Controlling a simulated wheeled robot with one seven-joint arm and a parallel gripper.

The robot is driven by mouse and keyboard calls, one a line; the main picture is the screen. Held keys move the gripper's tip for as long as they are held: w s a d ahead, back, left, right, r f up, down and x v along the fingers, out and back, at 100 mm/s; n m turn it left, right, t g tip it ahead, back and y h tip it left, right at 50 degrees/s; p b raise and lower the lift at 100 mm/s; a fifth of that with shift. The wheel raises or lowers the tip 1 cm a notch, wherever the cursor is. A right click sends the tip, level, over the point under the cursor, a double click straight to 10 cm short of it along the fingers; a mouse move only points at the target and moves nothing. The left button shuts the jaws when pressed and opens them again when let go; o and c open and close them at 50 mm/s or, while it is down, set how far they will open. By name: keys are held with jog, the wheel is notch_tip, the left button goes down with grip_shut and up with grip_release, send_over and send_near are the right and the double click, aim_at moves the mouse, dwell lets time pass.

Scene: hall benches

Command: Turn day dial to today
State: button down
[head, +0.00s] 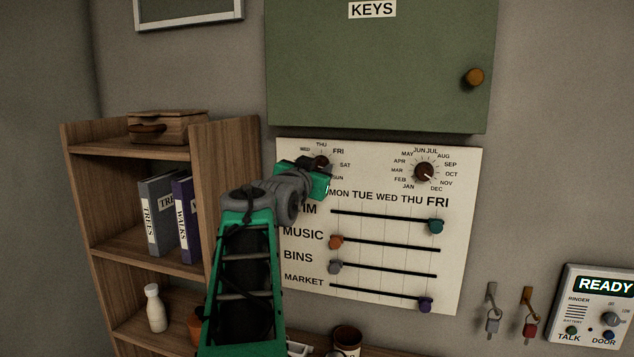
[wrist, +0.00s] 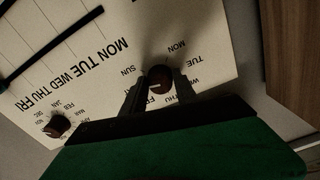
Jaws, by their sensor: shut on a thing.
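The day dial (head: 321,162) is a small dark brown knob at the top left of the white wall board, ringed by day names. FRI is larger than the other names around it. My gripper (head: 316,170) reaches it from below and left. In the wrist view, the two fingers (wrist: 157,83) are shut on the day dial (wrist: 160,75), one on each side. A pale mark on the knob points left in that view, between SUN and FRI. A finger covers part of the ring there, so the exact day is hard to read.
A second dial (head: 424,172) with month names sits at the board's right. Slider knobs run below, the topmost one teal (head: 436,226). A green key cabinet (head: 380,70) hangs just above. A wooden shelf (head: 225,180) stands left, close to my arm.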

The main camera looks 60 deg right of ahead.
jog(key=shift+m+b, duration=3.2)
jog(key=shift+b, duration=0.4)
jog(key=c, duration=0.9)
grip_release()
jog(key=shift+c, duration=0.2)
jog(key=s+a+b, duration=0.1)
jog(key=a+b, duration=0.1)
jog(key=a, duration=0.5)
jog(key=shift+a, duration=0.35)
